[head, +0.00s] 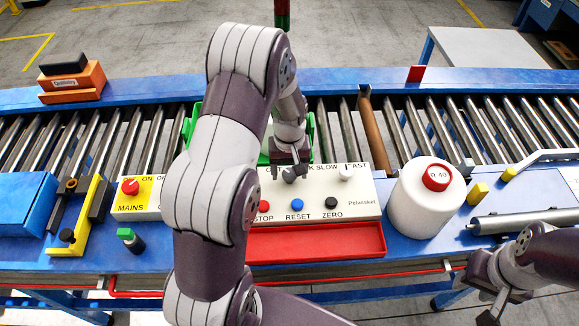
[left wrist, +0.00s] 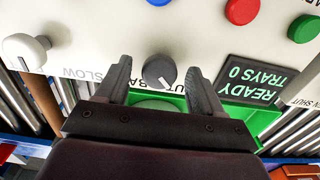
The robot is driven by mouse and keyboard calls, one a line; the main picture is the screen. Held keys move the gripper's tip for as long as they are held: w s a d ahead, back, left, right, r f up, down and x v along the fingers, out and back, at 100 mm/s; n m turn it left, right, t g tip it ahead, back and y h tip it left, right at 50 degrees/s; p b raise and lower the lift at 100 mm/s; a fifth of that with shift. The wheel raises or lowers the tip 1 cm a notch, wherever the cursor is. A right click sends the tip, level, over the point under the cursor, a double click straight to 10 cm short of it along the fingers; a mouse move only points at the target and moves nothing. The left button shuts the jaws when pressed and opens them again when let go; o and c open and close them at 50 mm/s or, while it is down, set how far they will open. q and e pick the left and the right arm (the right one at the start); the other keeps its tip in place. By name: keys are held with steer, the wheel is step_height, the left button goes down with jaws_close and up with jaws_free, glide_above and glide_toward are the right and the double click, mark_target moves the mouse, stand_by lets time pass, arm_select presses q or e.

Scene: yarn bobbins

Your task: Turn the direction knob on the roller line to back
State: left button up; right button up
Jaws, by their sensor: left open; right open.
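The direction knob (left wrist: 159,71) is a small dark grey round knob with a white pointer line. In the left wrist view it sits between my fingers, with its line towards the lower right of the picture. The lettering behind it is upside down and partly hidden. The knob shows in the head view (head: 289,175) on the pale control panel (head: 355,205). My left gripper (head: 287,168) is open with its fingers on either side of the knob; contact cannot be told. It shows in the left wrist view (left wrist: 160,82). My right gripper (head: 492,308) is at the lower right, empty and away from the panel.
The panel also holds a white speed knob (head: 346,173), and red, blue (head: 297,204) and black buttons. A red tray (head: 330,240) lies in front. A white bobbin (head: 425,200) stands to the right. The rollers (head: 340,130) run behind, beside a green tray (head: 186,128).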

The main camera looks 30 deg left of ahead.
arm_select(q)
steer(key=c, duration=1.1)
steer(key=shift+o, duration=0.2)
steer(key=shift+m, duration=0.4)
steer(key=m, duration=0.3)
steer(key=shift+m, duration=0.4)
steer(key=m, duration=0.4)
steer(key=shift+w+b, duration=0.1)
steer(key=shift+b, duration=0.3)
steer(key=m, duration=0.4)
steer(key=shift+m, duration=0.4)
steer(key=shift+r+m, duration=0.1)
steer(key=shift+m, duration=2.2)
